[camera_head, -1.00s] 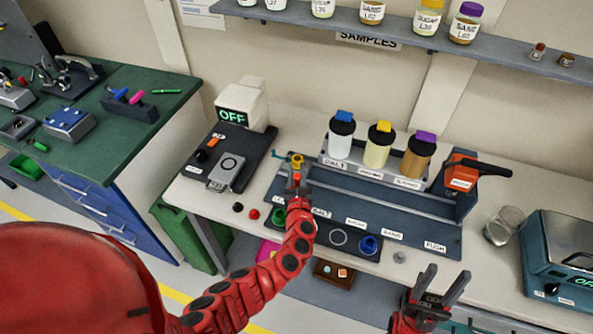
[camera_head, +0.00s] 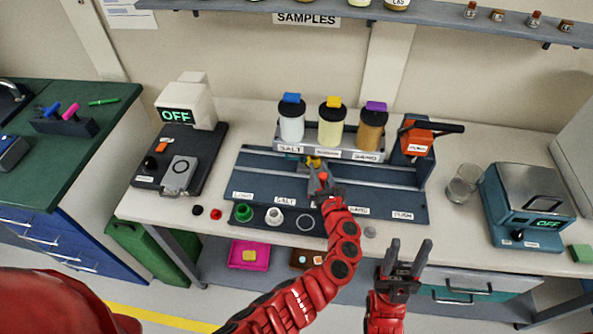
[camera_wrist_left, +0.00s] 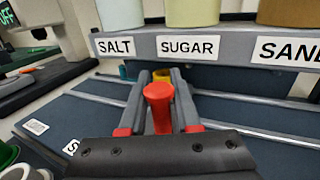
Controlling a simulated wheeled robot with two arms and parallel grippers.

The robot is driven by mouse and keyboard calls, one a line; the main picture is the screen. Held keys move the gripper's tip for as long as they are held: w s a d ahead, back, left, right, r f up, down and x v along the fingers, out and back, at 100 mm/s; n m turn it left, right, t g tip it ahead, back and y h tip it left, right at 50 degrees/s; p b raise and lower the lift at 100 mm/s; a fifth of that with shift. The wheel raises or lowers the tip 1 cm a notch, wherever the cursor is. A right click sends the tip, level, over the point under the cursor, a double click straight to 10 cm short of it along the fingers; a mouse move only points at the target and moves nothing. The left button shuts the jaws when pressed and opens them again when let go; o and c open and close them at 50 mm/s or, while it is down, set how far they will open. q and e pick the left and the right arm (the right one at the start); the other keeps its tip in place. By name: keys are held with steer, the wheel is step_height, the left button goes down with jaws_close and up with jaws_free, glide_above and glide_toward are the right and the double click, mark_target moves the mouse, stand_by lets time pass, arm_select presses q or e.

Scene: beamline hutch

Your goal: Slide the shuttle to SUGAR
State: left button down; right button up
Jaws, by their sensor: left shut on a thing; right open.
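The shuttle (camera_head: 313,162) shows a yellow part and a red handle on the rail (camera_head: 390,186) of the dark blue station. It stands below the gap between the SALT label (camera_head: 290,148) and the SUGAR label (camera_head: 327,153), closer to SUGAR. My left gripper (camera_head: 322,186) is shut on the handle. My arm hides the front label between SALT and SAND. My right gripper (camera_head: 405,262) is open and empty in front of the bench.
White, yellow-capped and brown bottles (camera_head: 371,125) stand behind the rail. Green (camera_head: 243,212) and white (camera_head: 274,215) cups sit at the front edge. A glass jar (camera_head: 463,184) and teal balance (camera_head: 525,205) stand right.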

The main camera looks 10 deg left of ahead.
arm_select(q)
steer(key=shift+d+b, duration=0.55)
steer(key=shift+d, duration=1.5)
steer(key=c, duration=0.8)
jaws_free()
steer(key=shift+o, duration=0.2)
steer(key=shift+s, duration=0.1)
